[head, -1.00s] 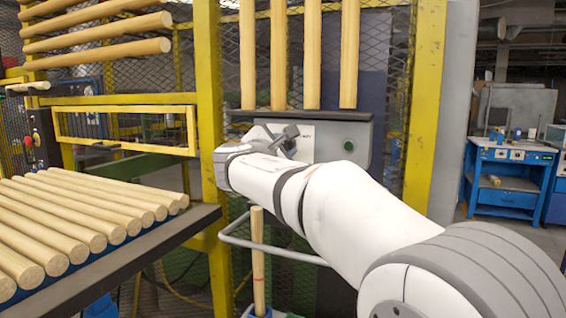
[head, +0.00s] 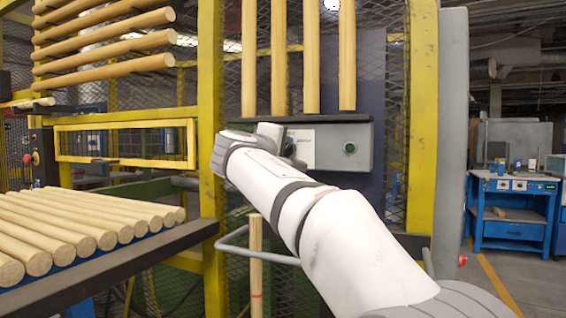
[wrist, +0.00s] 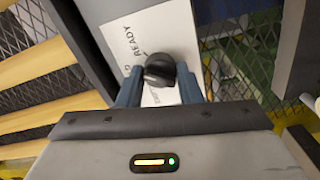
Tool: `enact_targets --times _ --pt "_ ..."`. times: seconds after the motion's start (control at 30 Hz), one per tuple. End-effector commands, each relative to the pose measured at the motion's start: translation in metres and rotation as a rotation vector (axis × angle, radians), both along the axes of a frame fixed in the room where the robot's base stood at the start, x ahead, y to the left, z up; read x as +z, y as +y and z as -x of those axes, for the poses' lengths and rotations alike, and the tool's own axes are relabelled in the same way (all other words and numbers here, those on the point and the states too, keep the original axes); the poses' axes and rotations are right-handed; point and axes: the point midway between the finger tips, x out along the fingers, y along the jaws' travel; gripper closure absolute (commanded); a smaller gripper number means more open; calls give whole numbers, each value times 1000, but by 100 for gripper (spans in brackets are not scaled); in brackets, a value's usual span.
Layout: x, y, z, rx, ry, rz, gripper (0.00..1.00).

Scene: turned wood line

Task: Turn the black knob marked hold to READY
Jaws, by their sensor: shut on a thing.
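The black knob (wrist: 160,70) sits on a white label plate (wrist: 128,40) in the wrist view. The word READY and part of another word show on the plate; the knob's pointing direction is hard to tell. My gripper (wrist: 160,84) is shut on the knob, with one blue-grey finger on each side of it. In the head view my gripper (head: 280,138) is at the grey panel (head: 360,132), beside the white label plate (head: 301,149). There the knob is mostly hidden behind my gripper.
A green button (head: 349,147) is on the panel, right of the plate. Upright wooden rods (head: 312,60) stand above the panel. Yellow posts (head: 422,120) flank it.

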Motion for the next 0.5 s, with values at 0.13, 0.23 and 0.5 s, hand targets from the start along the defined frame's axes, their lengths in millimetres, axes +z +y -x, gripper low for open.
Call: enact_targets --times 0.13,0.23,0.5 --pt "-4 0 0 0 -43 -118 91" --pt "-4 0 0 -1 -67 -188 91" --pt "-3 0 0 -1 -115 -321 91"
